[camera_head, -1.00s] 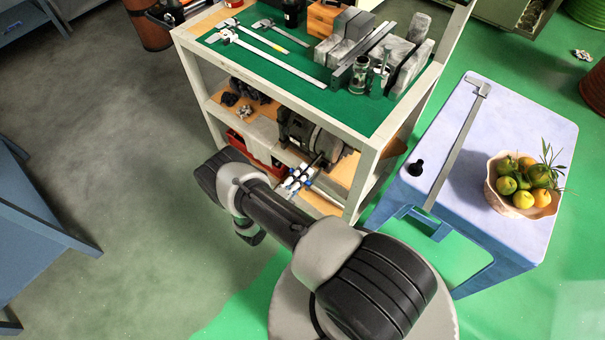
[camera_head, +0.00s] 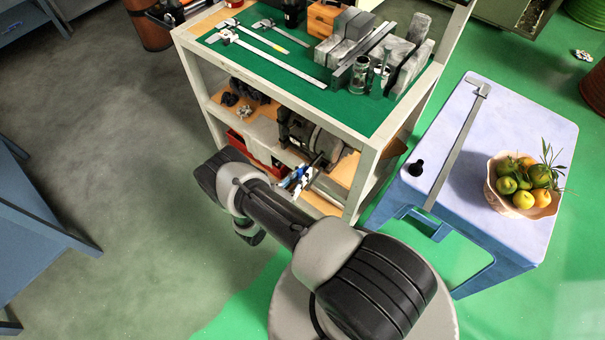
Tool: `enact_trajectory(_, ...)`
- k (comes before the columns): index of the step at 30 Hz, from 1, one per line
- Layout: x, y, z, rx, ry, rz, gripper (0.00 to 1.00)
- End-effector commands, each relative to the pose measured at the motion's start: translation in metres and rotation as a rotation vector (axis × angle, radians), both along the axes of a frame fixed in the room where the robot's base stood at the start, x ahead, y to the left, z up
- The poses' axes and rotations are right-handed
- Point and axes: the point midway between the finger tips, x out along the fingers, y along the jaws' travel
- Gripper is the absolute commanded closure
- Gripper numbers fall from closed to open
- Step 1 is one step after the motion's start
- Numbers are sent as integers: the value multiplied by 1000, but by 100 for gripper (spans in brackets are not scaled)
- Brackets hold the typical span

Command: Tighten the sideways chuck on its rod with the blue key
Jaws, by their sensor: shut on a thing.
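My gripper (camera_head: 301,181) is small in view at the front of the cart's lower shelf, partly hidden behind my own arm. It is shut on the blue key (camera_head: 289,179), of which only a small blue part shows. A dark rod-like part (camera_head: 317,162) sticks out toward my gripper from the grey machine on the shelf. The chuck on it is too small and covered to make out, and I cannot tell whether the key touches it.
The cart (camera_head: 364,170) has a green top with calipers (camera_head: 270,60) and grey blocks (camera_head: 345,48). A blue table (camera_head: 540,130) with a fruit bowl (camera_head: 520,198) stands right. Floor at left is clear.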

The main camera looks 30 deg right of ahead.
Motion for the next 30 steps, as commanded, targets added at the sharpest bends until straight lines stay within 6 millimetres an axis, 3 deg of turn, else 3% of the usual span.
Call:
enact_trajectory(16,0,2,0,15,-44,1,100)
enact_trajectory(30,-8,23,0,15,-42,1,100)
